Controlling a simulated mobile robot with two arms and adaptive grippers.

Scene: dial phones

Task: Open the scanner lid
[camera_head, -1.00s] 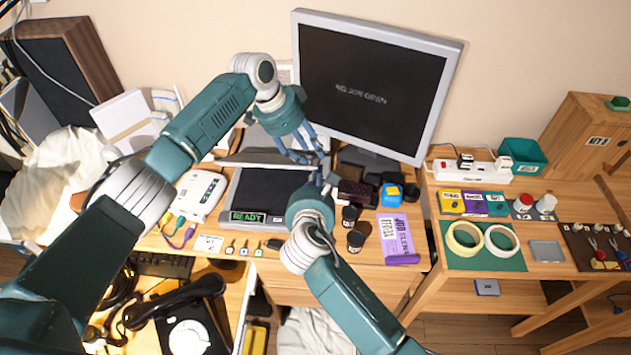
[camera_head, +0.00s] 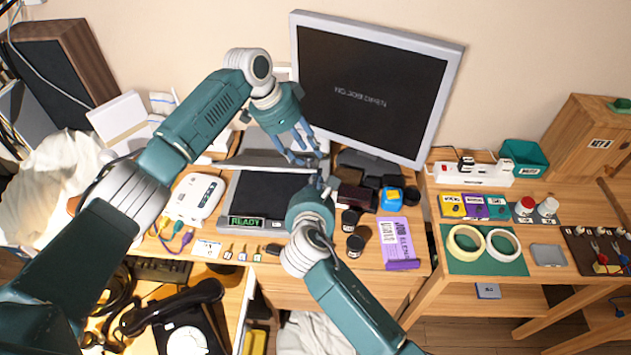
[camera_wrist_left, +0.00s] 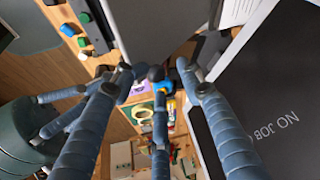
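The scanner (camera_head: 240,190) lies flat on the desk, with a dark rectangular top and a green READY display at its front edge. A grey panel (camera_head: 262,141) stands behind it and looks like the raised lid, partly hidden by my left arm. A grey panel also fills the top of the left wrist view (camera_wrist_left: 165,28). My left gripper (camera_head: 305,153) is above the scanner's back right corner, its fingers spread and empty. My right gripper (camera_head: 320,181) is at the scanner's right side, fingers pointing back; whether they touch anything is unclear.
The monitor (camera_head: 370,85) reading NO JOB OPEN stands close behind my left gripper. Dark jars (camera_head: 355,245), small boxes and a purple packet (camera_head: 397,240) crowd the right side. A white box with cables (camera_head: 195,198) is at left. Small tagged keys lie in front.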

